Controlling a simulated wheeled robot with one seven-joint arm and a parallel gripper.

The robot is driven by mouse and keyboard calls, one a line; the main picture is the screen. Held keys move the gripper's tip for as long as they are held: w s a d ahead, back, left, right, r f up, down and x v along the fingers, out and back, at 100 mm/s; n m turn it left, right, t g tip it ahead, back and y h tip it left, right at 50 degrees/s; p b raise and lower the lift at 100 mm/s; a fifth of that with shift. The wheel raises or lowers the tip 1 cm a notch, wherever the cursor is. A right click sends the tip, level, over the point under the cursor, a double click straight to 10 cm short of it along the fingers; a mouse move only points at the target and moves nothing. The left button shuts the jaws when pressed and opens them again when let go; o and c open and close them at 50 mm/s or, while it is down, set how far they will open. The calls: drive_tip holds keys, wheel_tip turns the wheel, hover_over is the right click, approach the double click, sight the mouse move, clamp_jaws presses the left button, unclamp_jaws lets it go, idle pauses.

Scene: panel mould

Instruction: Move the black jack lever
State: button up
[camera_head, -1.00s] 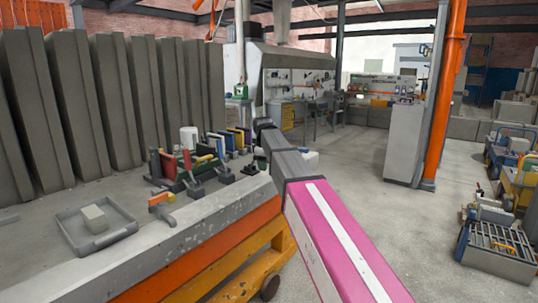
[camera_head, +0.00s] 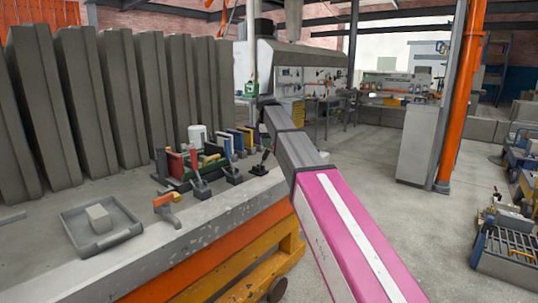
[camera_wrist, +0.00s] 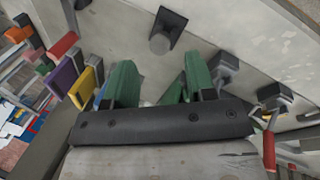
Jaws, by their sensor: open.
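A short dark lever (camera_head: 264,158) stands on a black base at the right end of the row of levers on the grey mould edge in the head view. A red-handled lever (camera_head: 196,168) and another lever (camera_head: 231,163) stand to its left. The wrist view shows a black base with a round grey knob (camera_wrist: 160,43) beyond my fingers. I cannot tell for sure which lever that is.
A red handle (camera_wrist: 269,151) shows at the right of the wrist view, and several coloured blocks (camera_wrist: 66,84) at its left. A grey tray (camera_head: 72,219) with a pale block and an orange-handled tool (camera_head: 165,207) lie on the left. Tall grey panels (camera_head: 120,95) stand behind.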

sight(264, 158)
drive_tip(key=x, duration=0.7)
drive_tip(key=shift+f, duration=0.2)
clamp_jaws()
